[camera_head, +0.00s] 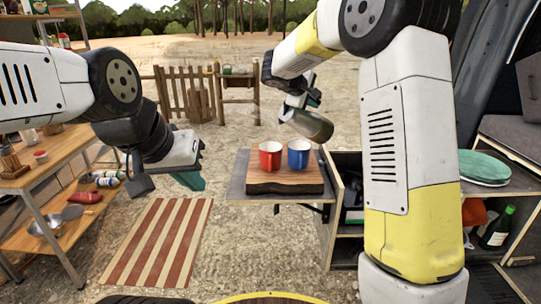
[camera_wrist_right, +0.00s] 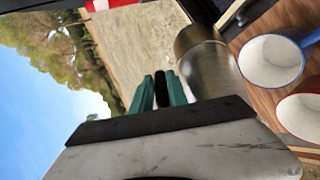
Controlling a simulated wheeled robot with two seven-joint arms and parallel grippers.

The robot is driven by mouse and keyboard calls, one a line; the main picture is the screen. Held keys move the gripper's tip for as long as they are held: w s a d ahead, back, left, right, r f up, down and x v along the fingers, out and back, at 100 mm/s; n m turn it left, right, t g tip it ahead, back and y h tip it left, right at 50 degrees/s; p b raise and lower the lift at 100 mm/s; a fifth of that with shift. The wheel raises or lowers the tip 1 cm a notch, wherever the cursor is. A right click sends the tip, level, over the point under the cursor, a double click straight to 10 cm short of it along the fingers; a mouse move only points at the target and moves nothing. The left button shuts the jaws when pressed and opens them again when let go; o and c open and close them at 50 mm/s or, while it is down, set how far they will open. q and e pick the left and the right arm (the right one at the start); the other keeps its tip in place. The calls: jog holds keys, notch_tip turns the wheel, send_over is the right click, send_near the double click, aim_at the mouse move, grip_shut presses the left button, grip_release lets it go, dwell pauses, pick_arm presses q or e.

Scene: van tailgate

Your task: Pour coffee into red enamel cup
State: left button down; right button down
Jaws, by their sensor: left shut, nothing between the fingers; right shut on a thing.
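The red enamel cup (camera_head: 270,155) stands upright on a wooden board (camera_head: 285,186), left of a blue cup (camera_head: 299,153). In the right wrist view the red-rimmed cup (camera_wrist_right: 303,118) and the blue-rimmed cup (camera_wrist_right: 270,62) show pale insides, with no coffee visible. My right gripper (camera_head: 301,101) is shut on a metallic flask (camera_head: 312,125), held tilted in the air above and behind the cups. The flask also shows in the right wrist view (camera_wrist_right: 210,68); I cannot tell whether anything flows from it. My left gripper (camera_head: 192,180) is shut and empty, left of the board.
The board lies on a grey shelf (camera_head: 236,186) at the van. A green round cushion-like item (camera_head: 483,167) and a green bottle (camera_head: 497,228) are at the right. A wooden table (camera_head: 45,165) stands at the left, and a striped mat (camera_head: 158,243) lies on the ground.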

jog(key=shift+s+a+f+t+h+p, duration=0.2)
jog(key=shift+a+t+h+p, duration=0.15)
jog(key=shift+p, duration=0.2)
